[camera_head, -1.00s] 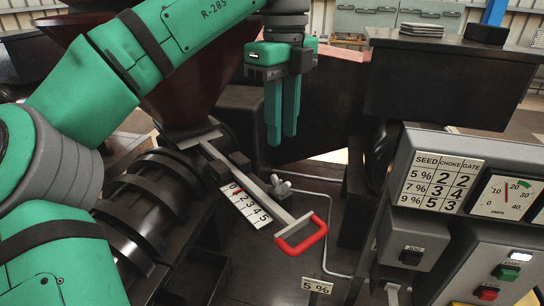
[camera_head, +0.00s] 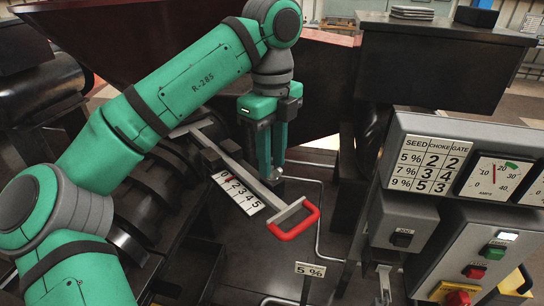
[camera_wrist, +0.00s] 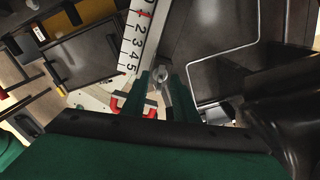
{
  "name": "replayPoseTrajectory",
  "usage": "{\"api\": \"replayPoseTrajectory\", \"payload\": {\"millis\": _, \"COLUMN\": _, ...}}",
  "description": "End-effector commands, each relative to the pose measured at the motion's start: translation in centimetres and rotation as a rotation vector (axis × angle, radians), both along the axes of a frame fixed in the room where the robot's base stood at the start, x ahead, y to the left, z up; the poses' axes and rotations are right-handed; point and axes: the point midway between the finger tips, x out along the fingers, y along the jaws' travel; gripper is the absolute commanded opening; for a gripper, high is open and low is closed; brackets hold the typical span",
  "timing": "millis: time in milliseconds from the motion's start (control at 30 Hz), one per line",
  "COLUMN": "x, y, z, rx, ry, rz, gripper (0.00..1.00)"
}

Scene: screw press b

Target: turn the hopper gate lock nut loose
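The grey wing-shaped lock nut (camera_head: 277,174) sits beside the gate's metal slide bar (camera_head: 252,178), partly hidden by my fingers. The bar ends in a red handle (camera_head: 296,224). My gripper (camera_head: 271,176) points down with its fingertips at the nut. In the wrist view the nut (camera_wrist: 161,78) shows between the two fingers of my gripper (camera_wrist: 168,78), which stand apart. Whether the fingers touch the nut cannot be seen. The red handle (camera_wrist: 135,108) lies just past the left finger.
A white 0-to-5 scale (camera_head: 238,194) with a red pointer near its low end lies beside the bar. A control panel (camera_head: 440,165) with gauge and buttons stands at the right. A "5 %" tag (camera_head: 310,269) stands in front. A bent rod runs right of the nut.

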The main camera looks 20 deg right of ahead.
Motion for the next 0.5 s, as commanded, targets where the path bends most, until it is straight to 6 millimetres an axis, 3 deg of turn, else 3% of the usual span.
{"api": "replayPoseTrajectory", "payload": {"millis": 200, "x": 0.00, "y": 0.00, "z": -0.03, "rx": 0.000, "ry": 0.000, "rz": 0.000, "gripper": 0.27}}
{"api": "replayPoseTrajectory", "payload": {"millis": 233, "x": 0.00, "y": 0.00, "z": -0.02, "rx": 0.000, "ry": 0.000, "rz": 0.000, "gripper": 0.24}}
{"api": "replayPoseTrajectory", "payload": {"millis": 333, "x": 0.01, "y": 0.00, "z": -0.02, "rx": 0.000, "ry": -0.001, "rz": 0.000, "gripper": 0.00}}
{"api": "replayPoseTrajectory", "payload": {"millis": 500, "x": 0.00, "y": 0.01, "z": -0.01, "rx": 0.000, "ry": -0.001, "rz": 0.001, "gripper": 0.00}}
